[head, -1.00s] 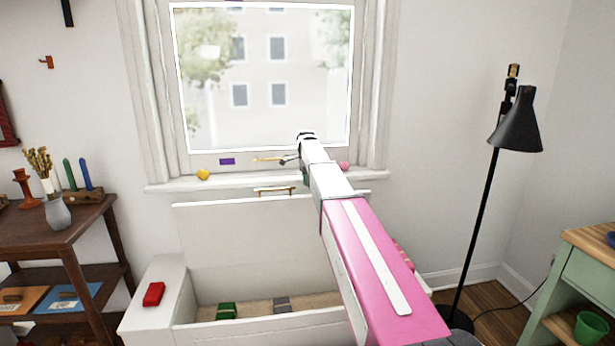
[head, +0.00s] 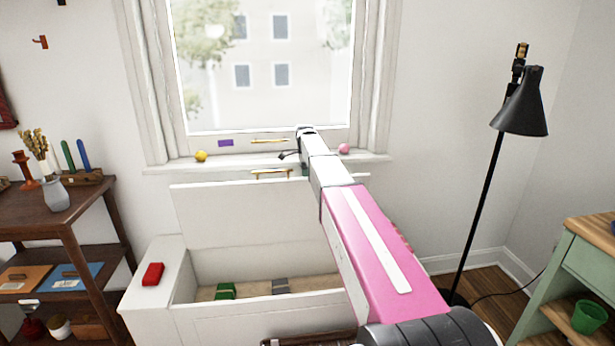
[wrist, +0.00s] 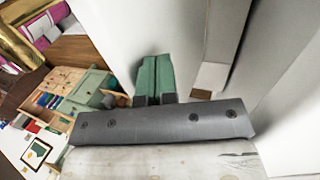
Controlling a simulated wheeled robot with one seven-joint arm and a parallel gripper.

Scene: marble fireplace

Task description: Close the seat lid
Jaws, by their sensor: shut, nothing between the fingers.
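The white window seat (head: 260,322) stands under the window with its lid (head: 235,225) raised, leaning back near the wall. A brass handle (head: 272,173) shows at the lid's top edge. Through the opening I see a green item (head: 226,291) and a grey item (head: 281,286) inside. My gripper (head: 305,172) is at the lid's top edge, right of the handle, pointing down; its tips are hard to make out there. In the wrist view its green fingers (wrist: 154,60) are together and empty, beside pale surfaces. I cannot tell whether they touch the lid.
A red block (head: 152,274) sits on the seat's left end. The sill holds a yellow ball (head: 201,156) and a pink ball (head: 344,148). A brown shelf table (head: 40,235) stands left. A black floor lamp (head: 520,110) and green cabinet (head: 570,265) stand right.

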